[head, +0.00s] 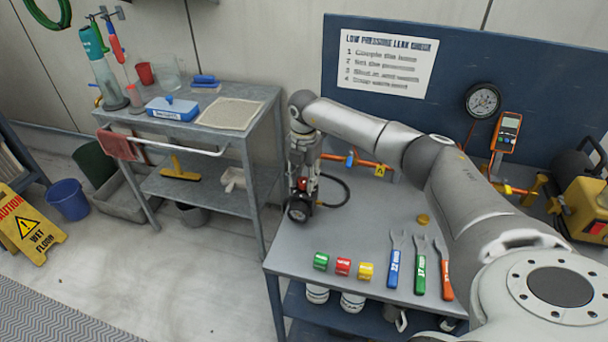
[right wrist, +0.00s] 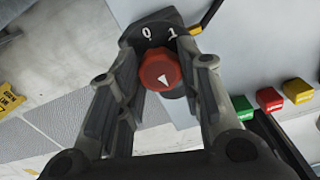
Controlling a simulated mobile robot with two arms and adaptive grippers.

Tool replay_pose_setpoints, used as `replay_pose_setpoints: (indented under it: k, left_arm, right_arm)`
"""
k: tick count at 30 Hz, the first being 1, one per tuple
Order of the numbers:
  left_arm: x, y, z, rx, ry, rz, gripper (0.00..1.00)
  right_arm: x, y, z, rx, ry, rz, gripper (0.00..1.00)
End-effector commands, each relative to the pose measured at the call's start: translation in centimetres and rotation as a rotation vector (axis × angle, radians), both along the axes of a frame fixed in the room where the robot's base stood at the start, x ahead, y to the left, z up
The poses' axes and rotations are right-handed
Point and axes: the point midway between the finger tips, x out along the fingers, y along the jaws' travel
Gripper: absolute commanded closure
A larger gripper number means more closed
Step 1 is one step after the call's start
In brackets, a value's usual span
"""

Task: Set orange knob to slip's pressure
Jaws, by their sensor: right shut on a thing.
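My right gripper (head: 302,184) hangs over the left back part of the workbench (head: 330,247). Its fingers are shut around a red-orange knob (right wrist: 158,73), which carries a white pointer mark. The pointer is toward the lower right of the right wrist view. Behind the knob is a dark unit (right wrist: 140,28) marked 0 and 1; it also shows below the gripper in the head view (head: 299,210). A poster (head: 388,60) headed "Low pressure leak check" is on the blue back panel; I see no readable pressure figure. My left gripper is not in view.
A round gauge (head: 483,100) and an orange meter (head: 506,132) hang at the back right. A black hose (head: 340,182) loops beside the gripper.

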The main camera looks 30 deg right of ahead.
Motion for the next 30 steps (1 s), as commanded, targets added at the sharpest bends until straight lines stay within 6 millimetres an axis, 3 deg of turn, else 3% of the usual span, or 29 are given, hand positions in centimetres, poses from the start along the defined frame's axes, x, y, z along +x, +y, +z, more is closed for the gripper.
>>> replay_pose_setpoints:
  k: [12,28,29,30]
  left_arm:
    - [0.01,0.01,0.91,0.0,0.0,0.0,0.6]
    - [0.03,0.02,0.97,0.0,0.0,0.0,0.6]
    - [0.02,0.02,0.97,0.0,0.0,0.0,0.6]
    - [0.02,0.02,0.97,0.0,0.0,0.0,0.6]
  right_arm:
    - [-0.03,0.02,-0.04,0.0,0.001,-0.183,0.9]
    - [-0.02,0.03,-0.07,0.0,0.001,-0.206,0.9]
    - [-0.02,0.03,-0.08,0.0,0.001,-0.206,0.65]
    - [-0.02,0.03,-0.07,0.0,0.001,-0.206,0.6]
